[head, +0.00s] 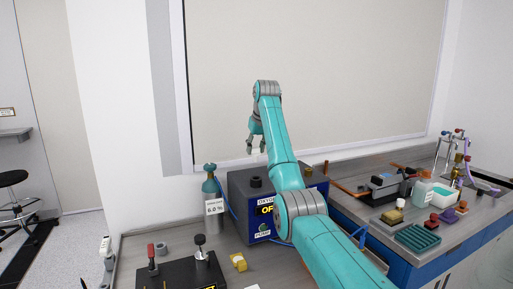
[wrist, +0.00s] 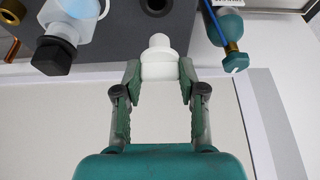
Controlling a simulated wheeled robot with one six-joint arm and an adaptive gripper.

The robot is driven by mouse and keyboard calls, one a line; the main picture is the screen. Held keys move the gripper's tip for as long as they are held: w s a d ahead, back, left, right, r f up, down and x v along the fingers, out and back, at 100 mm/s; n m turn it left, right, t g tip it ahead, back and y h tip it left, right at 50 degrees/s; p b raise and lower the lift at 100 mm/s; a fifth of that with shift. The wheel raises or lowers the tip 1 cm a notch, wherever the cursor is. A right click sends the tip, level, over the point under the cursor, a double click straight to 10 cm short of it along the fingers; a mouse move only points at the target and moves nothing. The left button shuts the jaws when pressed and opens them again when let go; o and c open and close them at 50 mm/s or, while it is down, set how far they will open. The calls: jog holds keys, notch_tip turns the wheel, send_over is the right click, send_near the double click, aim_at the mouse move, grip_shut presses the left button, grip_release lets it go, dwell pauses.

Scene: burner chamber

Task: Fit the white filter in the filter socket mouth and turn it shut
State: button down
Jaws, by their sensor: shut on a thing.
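The white filter (wrist: 159,60) is a stepped white cylinder held between the fingertips of my gripper (wrist: 160,72) in the wrist view. Its narrower end points away from my gripper toward the grey box (wrist: 115,22). A dark round opening (wrist: 156,5) on the box, apparently the filter socket mouth, lies beyond the filter at the top edge, apart from it. In the head view my gripper (head: 257,146) hangs above the box (head: 236,190), whose dark round socket (head: 255,182) stands on top.
A teal gas bottle (head: 210,188) with a blue hose stands left of the box. Bottles and blocks crowd the right bench (head: 377,215).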

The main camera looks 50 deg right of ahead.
aim_at(258, 155)
jog(key=shift+s+d+r, duration=0.15)
jog(key=shift+f, duration=2.95)
jog(key=shift+f, duration=0.6)
jog(key=shift+f, duration=0.3)
jog(key=shift+f, duration=1.1)
jog(key=c, duration=0.6)
grip_release()
